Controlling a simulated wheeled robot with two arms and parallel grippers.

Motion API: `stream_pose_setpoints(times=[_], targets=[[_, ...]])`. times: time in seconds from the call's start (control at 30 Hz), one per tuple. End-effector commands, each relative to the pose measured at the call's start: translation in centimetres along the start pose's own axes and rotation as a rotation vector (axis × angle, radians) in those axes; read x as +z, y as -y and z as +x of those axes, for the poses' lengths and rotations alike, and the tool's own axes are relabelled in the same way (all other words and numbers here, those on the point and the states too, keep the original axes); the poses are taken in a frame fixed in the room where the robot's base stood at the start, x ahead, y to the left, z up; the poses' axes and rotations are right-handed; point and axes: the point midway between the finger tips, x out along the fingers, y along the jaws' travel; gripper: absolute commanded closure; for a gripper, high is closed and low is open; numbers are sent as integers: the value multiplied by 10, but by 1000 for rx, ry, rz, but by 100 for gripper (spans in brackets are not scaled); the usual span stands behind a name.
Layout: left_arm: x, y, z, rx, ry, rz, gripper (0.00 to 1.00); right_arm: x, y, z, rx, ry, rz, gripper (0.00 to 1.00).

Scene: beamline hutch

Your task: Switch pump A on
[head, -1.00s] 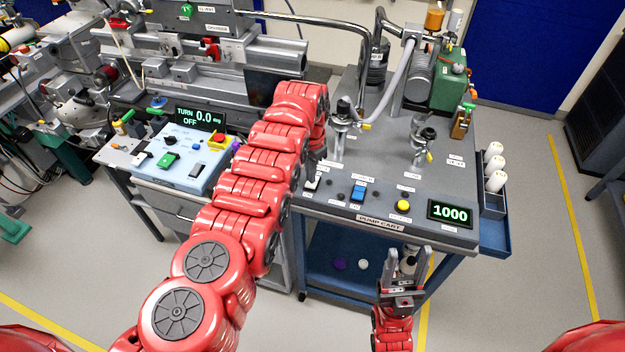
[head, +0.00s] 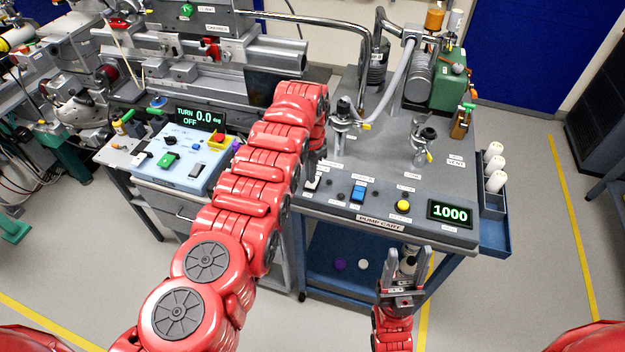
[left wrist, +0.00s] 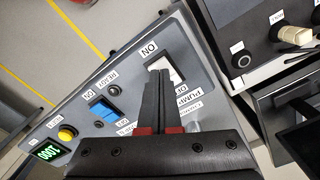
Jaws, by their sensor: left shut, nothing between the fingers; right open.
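The pump cart's front panel (head: 330,205) carries a white rocker switch (head: 312,183) at its left end. In the left wrist view the white switch (left wrist: 166,66) sits between an ON label and an OFF label, above a partly hidden PUMP label (left wrist: 187,98). My left gripper (left wrist: 158,78) is shut and empty, its fingertips at the white switch and covering part of it. I cannot tell whether they touch, or which way the rocker is tilted. My right gripper (head: 404,255) is open and empty in front of the cart's edge.
A blue switch (head: 358,192), a yellow button (head: 403,205) and a green display (head: 450,213) reading 1000 are on the same panel. Hoses and valves stand behind it. A light blue control box (head: 187,165) is to the left.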

Motion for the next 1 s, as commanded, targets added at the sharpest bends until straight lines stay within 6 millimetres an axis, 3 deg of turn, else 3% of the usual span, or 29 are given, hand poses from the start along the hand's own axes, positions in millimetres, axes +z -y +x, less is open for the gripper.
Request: stream_pose_setpoints(times=[1.0], targets=[[0,0,15,0,0,0,100,2,1,-14,0,0,0,47]])
